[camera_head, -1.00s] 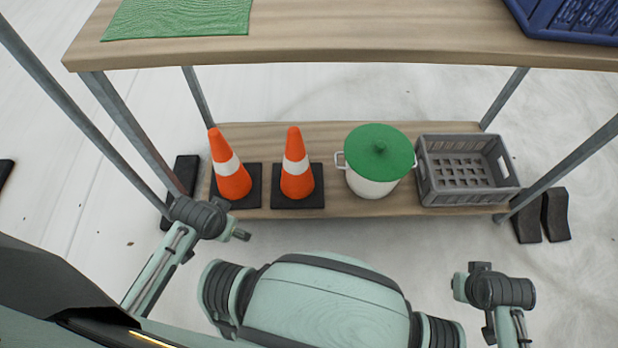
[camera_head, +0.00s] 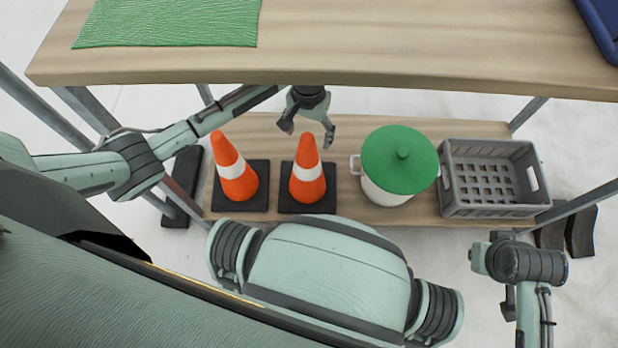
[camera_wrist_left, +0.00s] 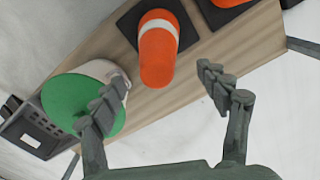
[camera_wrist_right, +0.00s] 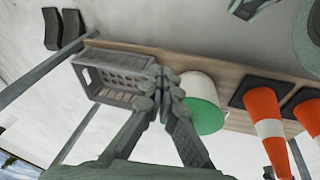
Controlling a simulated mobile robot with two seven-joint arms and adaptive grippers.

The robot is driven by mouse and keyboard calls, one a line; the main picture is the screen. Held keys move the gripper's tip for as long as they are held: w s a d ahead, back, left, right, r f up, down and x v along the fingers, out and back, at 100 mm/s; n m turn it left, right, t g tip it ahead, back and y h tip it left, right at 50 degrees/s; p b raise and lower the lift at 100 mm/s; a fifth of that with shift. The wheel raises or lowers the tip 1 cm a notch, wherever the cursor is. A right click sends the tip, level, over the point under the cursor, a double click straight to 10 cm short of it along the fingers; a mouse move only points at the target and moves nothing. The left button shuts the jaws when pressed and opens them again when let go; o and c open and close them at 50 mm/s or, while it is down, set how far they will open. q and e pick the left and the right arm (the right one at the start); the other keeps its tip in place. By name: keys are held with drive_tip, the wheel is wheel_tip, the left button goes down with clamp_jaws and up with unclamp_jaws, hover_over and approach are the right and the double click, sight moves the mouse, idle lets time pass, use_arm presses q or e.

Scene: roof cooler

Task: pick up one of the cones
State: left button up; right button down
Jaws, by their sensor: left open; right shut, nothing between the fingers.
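Two orange cones with white bands and black square bases stand upright on the lower shelf: a left cone (camera_head: 236,172) and a right cone (camera_head: 307,172). My left gripper (camera_head: 307,128) is open and empty above and just behind the right cone's tip. In the left wrist view the right cone (camera_wrist_left: 156,52) lies ahead, between the fingers (camera_wrist_left: 165,98) in the picture, with no contact visible. My right gripper (camera_wrist_right: 166,90) is shut and empty. In the right wrist view it points towards the grey crate and pot, with the cones (camera_wrist_right: 268,125) to the right.
A white pot with a green lid (camera_head: 400,160) stands right of the cones, then a grey crate (camera_head: 492,178). The upper shelf (camera_head: 400,50) overhangs behind, bearing a green mat (camera_head: 165,22) and a blue tray (camera_head: 604,25). Metal legs (camera_head: 185,200) stand at the ends.

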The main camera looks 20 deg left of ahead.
sight(307, 166)
use_arm(q)
drive_tip(key=f, duration=0.2)
drive_tip(key=s+f+b, duration=0.1)
drive_tip(key=f, duration=0.1)
drive_tip(key=shift+s+f, duration=0.1)
drive_tip(key=shift+f, duration=0.75)
drive_tip(key=shift+r, duration=0.1)
clamp_jaws()
use_arm(e)
drive_tip(key=v, duration=0.3)
drive_tip(key=shift+w+d, duration=0.1)
